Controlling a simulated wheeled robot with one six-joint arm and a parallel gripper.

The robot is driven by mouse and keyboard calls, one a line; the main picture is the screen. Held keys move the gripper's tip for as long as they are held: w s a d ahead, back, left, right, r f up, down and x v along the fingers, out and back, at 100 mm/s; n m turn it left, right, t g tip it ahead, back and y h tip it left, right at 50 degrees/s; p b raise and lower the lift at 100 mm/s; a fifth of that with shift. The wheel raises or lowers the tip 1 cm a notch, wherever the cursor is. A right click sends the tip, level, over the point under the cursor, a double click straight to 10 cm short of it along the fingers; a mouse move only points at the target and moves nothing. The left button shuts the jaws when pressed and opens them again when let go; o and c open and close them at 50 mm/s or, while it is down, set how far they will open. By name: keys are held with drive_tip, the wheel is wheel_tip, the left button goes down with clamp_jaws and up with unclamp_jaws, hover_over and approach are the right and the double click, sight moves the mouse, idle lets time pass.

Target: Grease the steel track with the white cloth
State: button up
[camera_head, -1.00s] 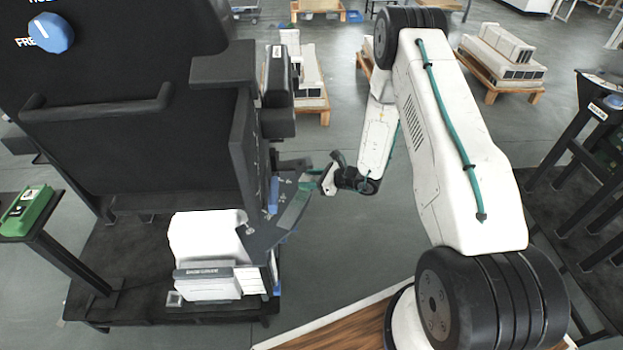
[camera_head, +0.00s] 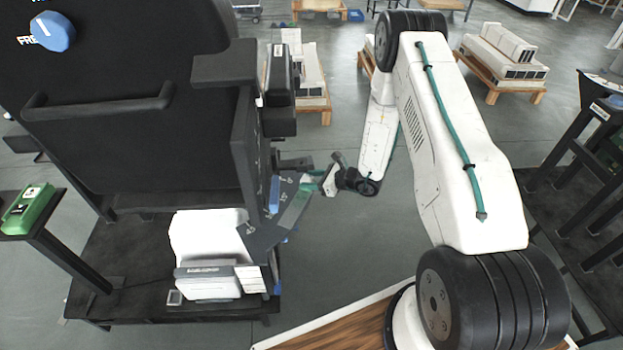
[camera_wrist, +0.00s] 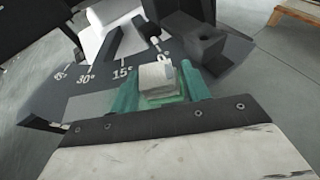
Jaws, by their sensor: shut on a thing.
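My gripper (camera_wrist: 160,88) has green fingers and is shut on a small white pad, which looks like the white cloth (camera_wrist: 156,74). In the wrist view the pad sits over a dark plate marked 0°, 15°, 30° and 45°, close to the 0° mark. A paler grey curved band along this plate's edge looks like the steel track (camera_head: 292,213); the fingers hide part of it in the wrist view. In the head view my gripper (camera_head: 308,184) is small and lies at the band's far end. I cannot tell whether the cloth touches the track.
The plate belongs to a large dark machine with a handrail (camera_head: 97,108) and a blue knob (camera_head: 52,31). A white box (camera_head: 208,236) sits below, left of the plate. A green box (camera_head: 28,208) stands at the left. Open grey floor (camera_head: 345,255) lies right of the plate.

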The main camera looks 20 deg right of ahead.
drive_tip(key=shift+f, duration=0.2)
drive_tip(key=shift+s+a+f, duration=0.1)
drive_tip(key=shift+s+a, duration=6.5)
drive_tip(key=shift+a, duration=0.2)
drive_tip(key=shift+w+d, duration=3.3)
drive_tip(key=shift+d, duration=0.1)
drive_tip(key=shift+w+d, duration=3.2)
drive_tip(key=shift+d, duration=0.15)
